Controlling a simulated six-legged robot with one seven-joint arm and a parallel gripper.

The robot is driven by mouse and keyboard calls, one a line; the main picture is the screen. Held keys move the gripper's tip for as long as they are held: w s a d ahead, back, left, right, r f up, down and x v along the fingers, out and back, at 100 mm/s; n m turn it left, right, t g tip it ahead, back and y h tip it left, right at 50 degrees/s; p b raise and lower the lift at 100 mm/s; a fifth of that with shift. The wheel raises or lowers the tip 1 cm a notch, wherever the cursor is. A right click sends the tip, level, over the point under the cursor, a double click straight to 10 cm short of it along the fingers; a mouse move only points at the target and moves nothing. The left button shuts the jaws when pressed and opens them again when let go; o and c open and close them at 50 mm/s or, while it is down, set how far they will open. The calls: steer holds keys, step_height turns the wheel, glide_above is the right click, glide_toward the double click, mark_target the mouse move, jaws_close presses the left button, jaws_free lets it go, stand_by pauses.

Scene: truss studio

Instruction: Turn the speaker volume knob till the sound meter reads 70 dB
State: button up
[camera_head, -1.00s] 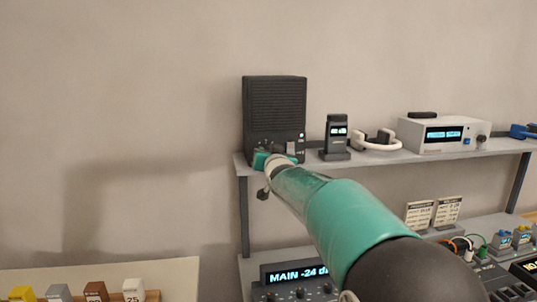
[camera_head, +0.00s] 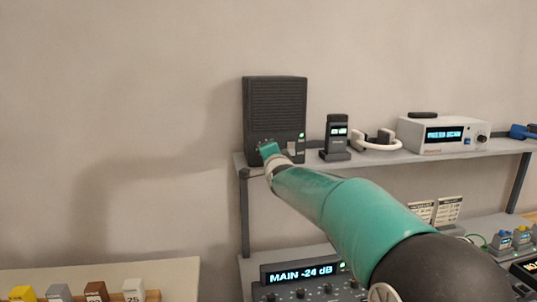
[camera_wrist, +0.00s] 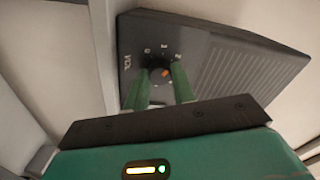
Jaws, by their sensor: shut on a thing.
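The black speaker (camera_head: 275,108) stands upright on the left end of the grey shelf, with a green light low on its right side. Its volume knob (camera_wrist: 160,76), dark with an orange mark, shows in the wrist view below the ring of printed marks and beside the letters VOL. My gripper (camera_wrist: 163,85) has its two green fingers on either side of the knob and is shut on it. In the head view my gripper (camera_head: 270,150) covers the knob. The sound meter (camera_head: 336,138) stands right of the speaker in a dark holder; its small lit reading is too small to read.
White headphones (camera_head: 378,141) and a white device (camera_head: 443,135) reading PRESS SCAN stand farther right on the shelf (camera_head: 300,163). Below is a mixer display (camera_head: 300,273) reading MAIN -24 dB. Several coloured blocks (camera_head: 95,291) sit at lower left.

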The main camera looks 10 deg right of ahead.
steer(key=shift+m, duration=1.9)
steer(key=o, duration=1)
steer(key=shift+s, duration=0.1)
steer(key=shift+s, duration=0.1)
steer(key=s, duration=1.3)
steer(key=shift+s, duration=0.2)
